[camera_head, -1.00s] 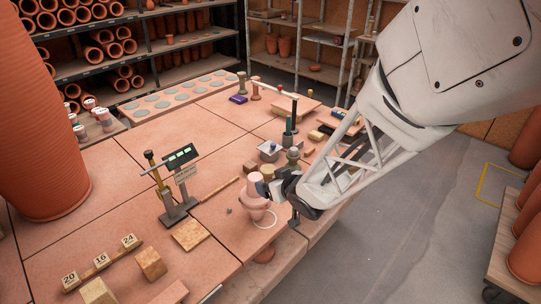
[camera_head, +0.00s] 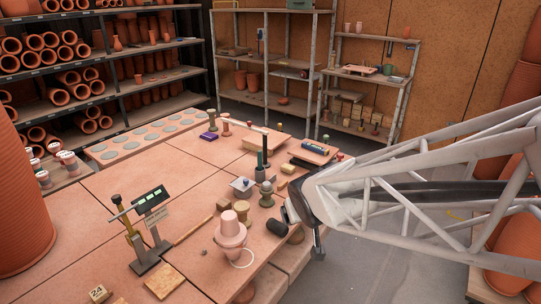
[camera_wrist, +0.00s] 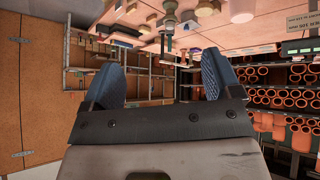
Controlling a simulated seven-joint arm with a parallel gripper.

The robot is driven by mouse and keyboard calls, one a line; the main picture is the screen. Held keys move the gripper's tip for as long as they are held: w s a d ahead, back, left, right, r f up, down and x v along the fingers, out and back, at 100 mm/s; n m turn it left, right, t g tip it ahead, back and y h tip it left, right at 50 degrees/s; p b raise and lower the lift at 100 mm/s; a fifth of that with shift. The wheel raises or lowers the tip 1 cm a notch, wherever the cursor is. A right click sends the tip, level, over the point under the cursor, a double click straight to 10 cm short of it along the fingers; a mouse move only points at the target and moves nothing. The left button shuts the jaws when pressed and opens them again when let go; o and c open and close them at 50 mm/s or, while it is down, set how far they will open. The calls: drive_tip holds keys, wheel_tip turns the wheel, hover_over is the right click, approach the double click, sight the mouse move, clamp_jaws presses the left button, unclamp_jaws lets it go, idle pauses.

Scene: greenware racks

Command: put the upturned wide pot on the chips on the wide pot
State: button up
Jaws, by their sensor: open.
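An upturned pink wide pot (camera_head: 229,218) sits mouth down on an upright wide pot (camera_head: 231,240) near the front of the table in the head view; the two look stacked rim to rim. My gripper (camera_head: 282,221) is just right of the stack, apart from it. In the wrist view my gripper (camera_wrist: 158,85) has its two blue fingers wide apart with nothing between them. I cannot make out any chips. A pale pinkish pot shape (camera_wrist: 243,10) is at the top edge of the wrist view; I cannot tell which pot it is.
A white ring (camera_head: 241,259) lies by the stack's foot. A tan pot (camera_head: 242,207), an olive-grey pot (camera_head: 266,194) and a dark green post (camera_head: 261,157) stand close behind. A scale with a display (camera_head: 150,200) stands left.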

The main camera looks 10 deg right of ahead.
drive_tip(key=s+d+r+m+g, duration=0.1)
drive_tip(key=s+r+g, duration=0.1)
drive_tip(key=s, duration=0.6)
drive_tip(key=s+d+r+m+g, duration=0.1)
drive_tip(key=s+r+g, duration=0.2)
drive_tip(key=s, duration=0.6)
drive_tip(key=shift+s+r, duration=0.15)
drive_tip(key=shift+r, duration=0.55)
